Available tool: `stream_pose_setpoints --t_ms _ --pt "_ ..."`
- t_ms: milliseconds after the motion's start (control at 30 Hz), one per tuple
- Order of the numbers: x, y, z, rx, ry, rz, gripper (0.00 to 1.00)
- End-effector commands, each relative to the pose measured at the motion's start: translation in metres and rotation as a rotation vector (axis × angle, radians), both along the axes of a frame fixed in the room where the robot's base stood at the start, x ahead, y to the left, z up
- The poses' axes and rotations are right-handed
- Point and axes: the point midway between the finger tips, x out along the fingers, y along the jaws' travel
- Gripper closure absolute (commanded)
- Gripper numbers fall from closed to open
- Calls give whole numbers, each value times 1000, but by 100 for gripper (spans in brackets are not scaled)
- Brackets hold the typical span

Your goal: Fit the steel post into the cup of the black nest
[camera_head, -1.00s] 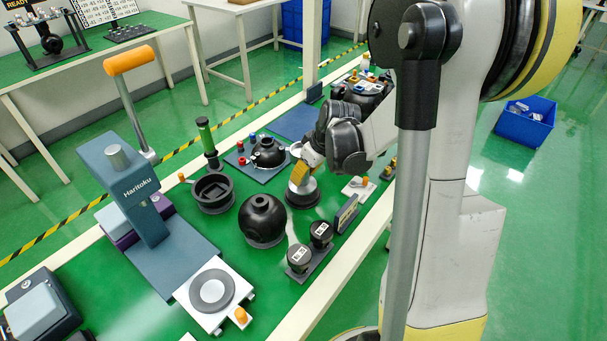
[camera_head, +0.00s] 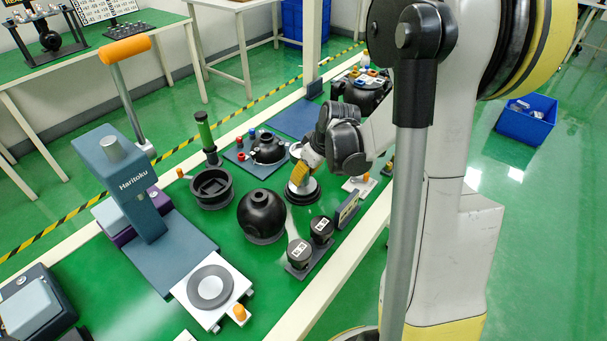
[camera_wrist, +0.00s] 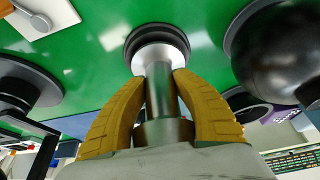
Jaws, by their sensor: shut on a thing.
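My gripper (camera_wrist: 160,105) has its two yellow fingers shut on the steel post (camera_wrist: 158,88). The post has a narrow shaft and a wide, flared bright end pointing away from the wrist. A round black base, likely the black nest (camera_wrist: 130,47), shows around and behind that flared end in the wrist view. In the head view my gripper (camera_head: 304,174) is over this black base (camera_head: 303,201), which stands on the green table. The flared end appears very close to the base. I cannot tell whether it is seated, and the cup is hidden.
A black sphere with a top hole (camera_head: 262,214) stands close left of the gripper. A black ring-shaped holder (camera_head: 211,188) is farther left. Two black capped cylinders (camera_head: 310,242) and an upright plate (camera_head: 347,210) stand in front. A blue-grey press (camera_head: 140,190) is at left.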

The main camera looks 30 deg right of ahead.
Motion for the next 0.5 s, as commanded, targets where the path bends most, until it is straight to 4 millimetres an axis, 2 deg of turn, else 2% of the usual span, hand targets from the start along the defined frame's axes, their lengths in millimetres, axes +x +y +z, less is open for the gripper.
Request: stream_pose_setpoints --t_ms 133,167,200,233,500 --pt "0 0 -4 0 -1 0 100" --pt "0 0 -3 0 -1 0 58" --pt "0 0 -3 0 -1 0 46" --pt "0 0 -3 0 -1 0 42" --pt "0 0 -3 0 0 0 42"
